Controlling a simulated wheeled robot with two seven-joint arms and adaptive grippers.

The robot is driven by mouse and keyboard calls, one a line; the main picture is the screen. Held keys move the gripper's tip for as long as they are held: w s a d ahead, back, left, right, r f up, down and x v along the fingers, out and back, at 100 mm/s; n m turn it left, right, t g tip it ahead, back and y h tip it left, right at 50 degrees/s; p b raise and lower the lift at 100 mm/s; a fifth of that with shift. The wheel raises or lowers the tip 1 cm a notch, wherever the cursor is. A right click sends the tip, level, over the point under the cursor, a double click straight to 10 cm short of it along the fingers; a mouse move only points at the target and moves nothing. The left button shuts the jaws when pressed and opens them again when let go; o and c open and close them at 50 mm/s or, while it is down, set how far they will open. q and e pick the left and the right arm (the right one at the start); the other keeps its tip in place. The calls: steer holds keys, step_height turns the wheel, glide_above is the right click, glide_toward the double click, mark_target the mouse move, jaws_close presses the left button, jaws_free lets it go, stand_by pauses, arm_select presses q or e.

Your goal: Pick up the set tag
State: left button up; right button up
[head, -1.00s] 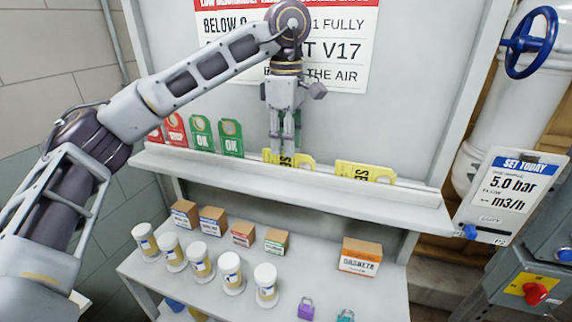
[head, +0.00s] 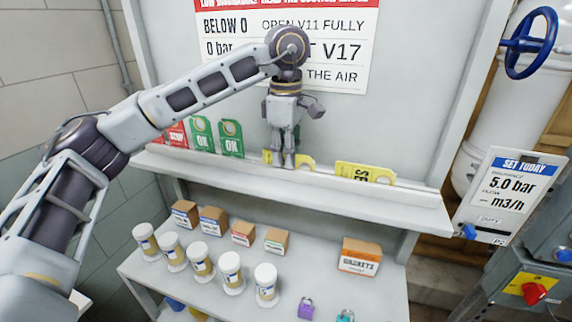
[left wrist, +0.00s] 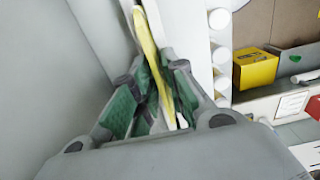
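Two yellow set tags stand on the upper ledge in the head view. My left gripper (head: 283,163) points down over the left tag (head: 304,162) and hides much of it. The other yellow tag (head: 365,173) stands apart to the right. In the left wrist view the left tag (left wrist: 147,42) shows nearly edge-on between the two green-padded fingers (left wrist: 165,85). The fingers are on either side of it, close to it. I cannot tell whether they press on it. The tag is still at the ledge. My right gripper is not in view.
Green OK tags (head: 231,139) and red tags (head: 177,134) stand just left of my gripper on the ledge (head: 300,184). The back panel is close behind. White jars (head: 231,272), small boxes (head: 359,257) and padlocks (head: 306,308) are on the lower shelf.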

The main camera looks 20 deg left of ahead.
arm_select(q)
jaws_close()
steer(key=shift+r, duration=0.2)
steer(key=shift+r, duration=0.6)
step_height(320, 180, up, 6)
steer(key=shift+r+p, duration=0.25)
steer(key=shift+p, duration=0.05)
steer(key=shift+r, duration=0.95)
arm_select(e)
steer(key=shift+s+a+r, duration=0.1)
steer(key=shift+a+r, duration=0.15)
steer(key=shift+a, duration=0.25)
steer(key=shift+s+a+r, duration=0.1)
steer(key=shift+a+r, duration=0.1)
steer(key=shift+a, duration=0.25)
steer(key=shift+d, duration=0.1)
